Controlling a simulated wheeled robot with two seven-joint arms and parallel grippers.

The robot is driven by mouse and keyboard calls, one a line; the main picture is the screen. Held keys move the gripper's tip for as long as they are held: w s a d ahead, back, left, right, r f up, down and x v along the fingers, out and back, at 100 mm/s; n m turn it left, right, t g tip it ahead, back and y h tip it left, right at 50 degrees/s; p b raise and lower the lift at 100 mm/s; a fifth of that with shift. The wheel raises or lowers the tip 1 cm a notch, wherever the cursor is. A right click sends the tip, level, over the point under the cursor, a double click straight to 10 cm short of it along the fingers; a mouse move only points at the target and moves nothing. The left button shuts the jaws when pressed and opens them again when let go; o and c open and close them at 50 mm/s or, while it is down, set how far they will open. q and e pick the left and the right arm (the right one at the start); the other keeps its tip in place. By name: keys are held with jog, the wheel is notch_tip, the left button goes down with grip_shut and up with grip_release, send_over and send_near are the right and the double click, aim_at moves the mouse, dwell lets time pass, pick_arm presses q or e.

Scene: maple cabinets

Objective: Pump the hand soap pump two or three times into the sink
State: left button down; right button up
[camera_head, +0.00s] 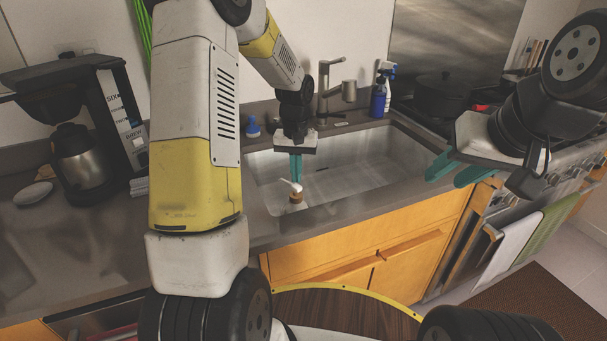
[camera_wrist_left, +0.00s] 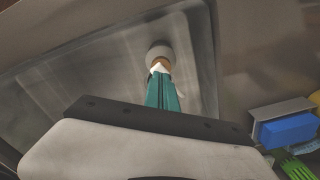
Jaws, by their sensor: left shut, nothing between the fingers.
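The hand soap pump (camera_head: 296,198) has a white head and an amber-brown body and is at the near left part of the sink (camera_head: 350,168). My left gripper (camera_head: 297,177) points down with its teal fingers shut and empty, directly above the pump head. In the left wrist view the fingertips (camera_wrist_left: 160,75) overlap the pump (camera_wrist_left: 158,54) and hide part of it. I cannot tell whether they touch it. My right gripper (camera_head: 452,172) is at the right, its two teal fingers apart and empty, away from the pump.
The faucet (camera_head: 325,92) stands behind the sink, with a blue spray bottle (camera_head: 379,98) to its right. A coffee maker (camera_head: 88,130) is on the left counter. A black pot (camera_head: 444,94) sits on the stove. A blue sponge (camera_wrist_left: 287,131) shows in the left wrist view.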

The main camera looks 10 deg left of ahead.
pick_arm(q)
jog(key=shift+f, duration=0.15)
jog(key=shift+f, duration=1.25)
jog(key=shift+r, duration=1.4)
jog(key=shift+f, duration=0.15)
jog(key=shift+f, duration=1.25)
jog(key=shift+r, duration=1.4)
